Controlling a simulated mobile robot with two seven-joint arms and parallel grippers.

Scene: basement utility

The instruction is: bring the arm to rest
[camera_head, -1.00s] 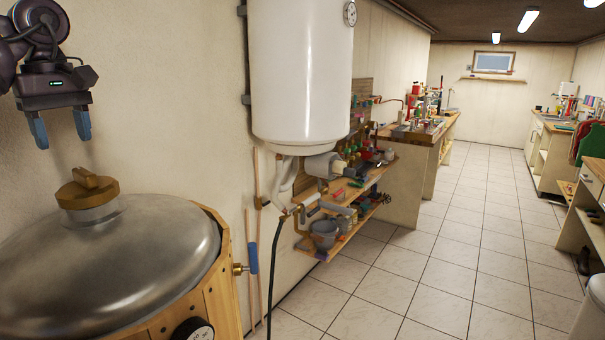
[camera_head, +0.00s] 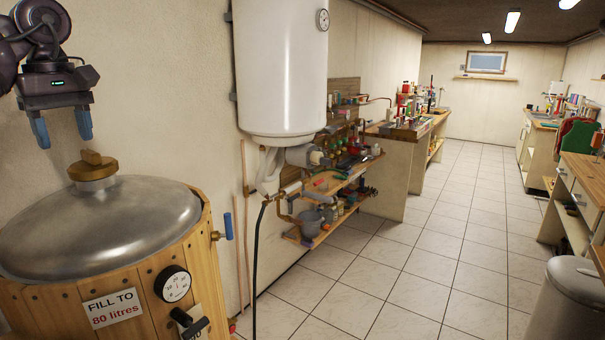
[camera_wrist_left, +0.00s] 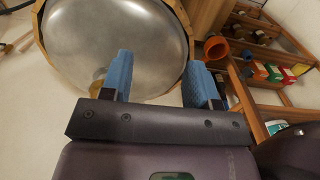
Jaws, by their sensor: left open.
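My left gripper (camera_head: 62,127) is at the upper left of the head view, with its two blue fingers apart and nothing between them. It hangs above a wooden vessel (camera_head: 130,285) with a domed metal lid (camera_head: 125,215) and a brass-coloured cap (camera_head: 92,168). In the left wrist view the blue fingers (camera_wrist_left: 160,80) are spread and empty, with the metal lid (camera_wrist_left: 115,40) behind them. My right gripper is not in view.
A white water tank (camera_head: 280,65) hangs on the wall over shelves (camera_head: 335,190) of tools and cans. Benches (camera_head: 400,150) stand farther back. A grey bin (camera_head: 570,295) is at the lower right. The tiled floor (camera_head: 400,255) between is clear.

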